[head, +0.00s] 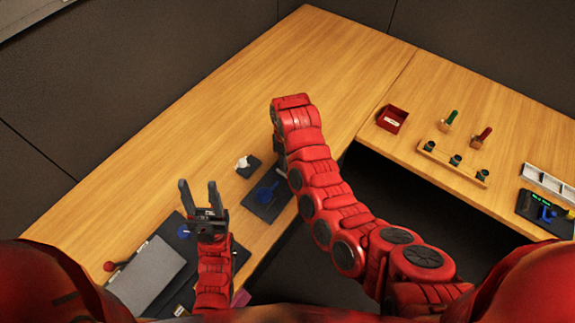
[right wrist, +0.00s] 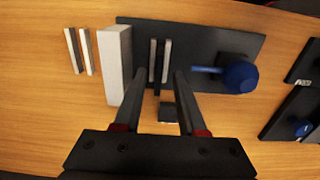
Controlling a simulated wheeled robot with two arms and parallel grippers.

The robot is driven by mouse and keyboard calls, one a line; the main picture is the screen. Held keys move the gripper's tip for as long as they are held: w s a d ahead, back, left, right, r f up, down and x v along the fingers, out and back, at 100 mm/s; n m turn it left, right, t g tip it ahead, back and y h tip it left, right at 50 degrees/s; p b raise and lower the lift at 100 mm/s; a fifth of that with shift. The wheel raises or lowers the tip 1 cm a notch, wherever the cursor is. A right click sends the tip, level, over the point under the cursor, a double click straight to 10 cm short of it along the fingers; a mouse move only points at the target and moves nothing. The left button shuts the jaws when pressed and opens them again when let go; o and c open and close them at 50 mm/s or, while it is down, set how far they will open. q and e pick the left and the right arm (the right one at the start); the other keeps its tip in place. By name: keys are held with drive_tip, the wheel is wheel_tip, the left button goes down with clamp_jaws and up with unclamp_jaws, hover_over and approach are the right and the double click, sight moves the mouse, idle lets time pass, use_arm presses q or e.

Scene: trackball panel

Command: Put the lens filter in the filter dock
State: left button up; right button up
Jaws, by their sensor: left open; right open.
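I cannot tell for sure which thing is the lens filter or the filter dock. In the right wrist view, a dark plate (right wrist: 205,42) carries two thin dark upright strips (right wrist: 153,55) and a blue knob (right wrist: 240,76) on a stem. My right gripper (right wrist: 159,76) is open, its fingertips to either side of the strips' near ends. A small black block (right wrist: 168,112) shows between its fingers. In the head view my right arm hides that gripper. My left gripper (head: 202,186) is open and empty, pointing up near the grey slab.
A white block (right wrist: 115,62) and two thin pale strips (right wrist: 78,50) lie left of the plate. In the head view, a grey slab (head: 146,276) lies at lower left. A red bin (head: 392,118) and a wooden rack (head: 440,158) stand on the right desk. The far desk is clear.

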drive_tip(key=shift+w+r+b, duration=0.15)
drive_tip(key=shift+r+b, duration=0.15)
drive_tip(key=shift+r, duration=0.6)
wheel_tip(320, 180, up, 5)
drive_tip(key=shift+d+f+p, duration=0.1)
drive_tip(key=shift+p, duration=1.05)
wheel_tip(320, 180, up, 2)
drive_tip(key=shift+r+p, duration=0.15)
drive_tip(key=shift+p, duration=0.15)
